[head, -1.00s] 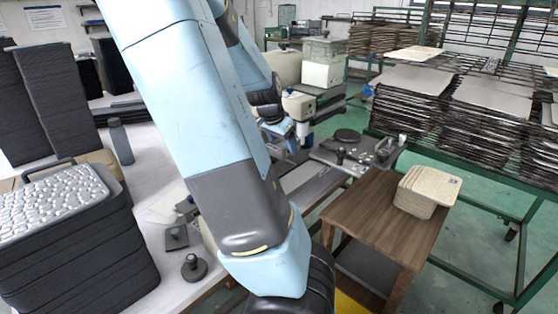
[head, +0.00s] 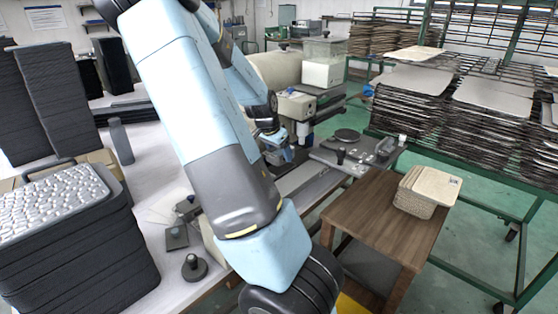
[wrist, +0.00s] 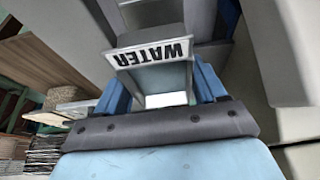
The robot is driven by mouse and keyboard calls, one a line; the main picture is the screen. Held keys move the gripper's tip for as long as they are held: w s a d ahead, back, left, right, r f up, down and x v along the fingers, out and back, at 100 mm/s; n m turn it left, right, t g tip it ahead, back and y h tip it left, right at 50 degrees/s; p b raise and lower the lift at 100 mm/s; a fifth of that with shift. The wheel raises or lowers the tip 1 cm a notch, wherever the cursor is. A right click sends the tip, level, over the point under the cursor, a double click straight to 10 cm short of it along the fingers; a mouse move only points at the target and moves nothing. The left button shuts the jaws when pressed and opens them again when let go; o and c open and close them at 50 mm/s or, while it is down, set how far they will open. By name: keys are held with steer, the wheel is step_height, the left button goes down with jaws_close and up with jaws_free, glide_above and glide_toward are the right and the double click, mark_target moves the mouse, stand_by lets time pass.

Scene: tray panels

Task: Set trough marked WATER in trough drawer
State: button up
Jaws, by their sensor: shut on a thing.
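The trough (wrist: 155,78) is a pale, clear-walled box with a white label reading WATER, upside down in the wrist view. My gripper (wrist: 163,88) has a blue finger on each side of it and is shut on it. The trough's far end points at a grey opening (wrist: 150,14) in the machine, which looks like the trough drawer. I cannot tell how far the trough is inside it. In the head view my gripper (head: 284,152) is small beside the machine, and the trough cannot be made out clearly there.
The machine (head: 296,104) stands at the bench's far end. A wooden table (head: 380,215) with a stack of beige panels (head: 412,200) is to its right. Racks of panels (head: 490,105) stand behind. Dark stacked trays (head: 80,260) fill the bench's left side.

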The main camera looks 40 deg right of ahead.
steer(key=shift+w+d+f, duration=0.1)
steer(key=shift+f, duration=1.6)
steer(key=o, duration=1.3)
steer(key=shift+c, duration=0.2)
